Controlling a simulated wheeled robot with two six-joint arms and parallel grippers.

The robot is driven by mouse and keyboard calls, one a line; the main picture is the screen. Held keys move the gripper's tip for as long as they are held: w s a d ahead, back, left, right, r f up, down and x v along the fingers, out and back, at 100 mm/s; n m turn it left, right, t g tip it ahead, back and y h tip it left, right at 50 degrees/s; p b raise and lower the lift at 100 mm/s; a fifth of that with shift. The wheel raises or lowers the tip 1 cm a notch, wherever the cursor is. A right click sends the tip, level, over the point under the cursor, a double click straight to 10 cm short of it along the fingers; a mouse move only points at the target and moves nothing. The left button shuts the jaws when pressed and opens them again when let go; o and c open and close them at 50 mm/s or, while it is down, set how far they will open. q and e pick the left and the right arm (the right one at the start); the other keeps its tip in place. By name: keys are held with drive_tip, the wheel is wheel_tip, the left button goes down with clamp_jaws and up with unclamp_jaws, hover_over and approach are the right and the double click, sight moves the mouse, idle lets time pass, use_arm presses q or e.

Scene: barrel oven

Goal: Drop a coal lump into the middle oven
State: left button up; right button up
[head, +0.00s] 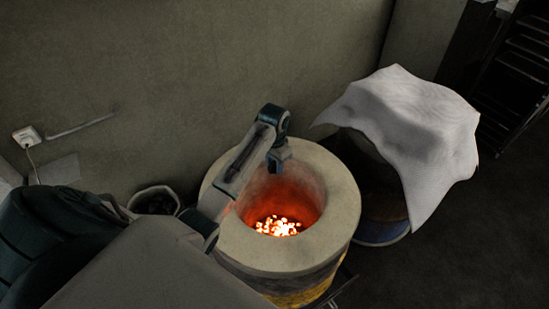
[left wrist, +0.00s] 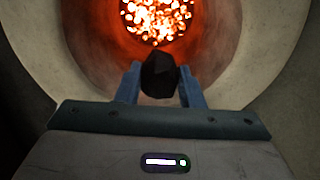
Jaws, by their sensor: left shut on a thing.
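The middle oven (head: 341,206) is a round barrel with a thick pale rim and glowing embers (head: 278,226) deep inside. My left gripper (head: 277,166) reaches in from the left and hangs over the oven's opening, pointing down. In the left wrist view its two blue fingers (left wrist: 159,85) are shut on a dark coal lump (left wrist: 159,76). The lump is above the opening, with the embers below and beyond it. In the head view the lump cannot be made out. My right gripper is not in view.
A bucket of dark lumps (head: 155,201) stands by the wall, left of the oven. Another barrel (head: 382,232) stands to the right, covered by a white cloth (head: 412,120). A dark rack (head: 518,65) is at the far right. The wall (head: 200,70) runs close behind the oven.

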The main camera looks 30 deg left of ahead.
sight(274, 171)
use_arm(q)
drive_tip(key=shift+f, duration=2.15)
drive_tip(key=o, duration=1.1)
drive_tip(key=shift+c, duration=0.2)
drive_tip(key=shift+r, duration=0.1)
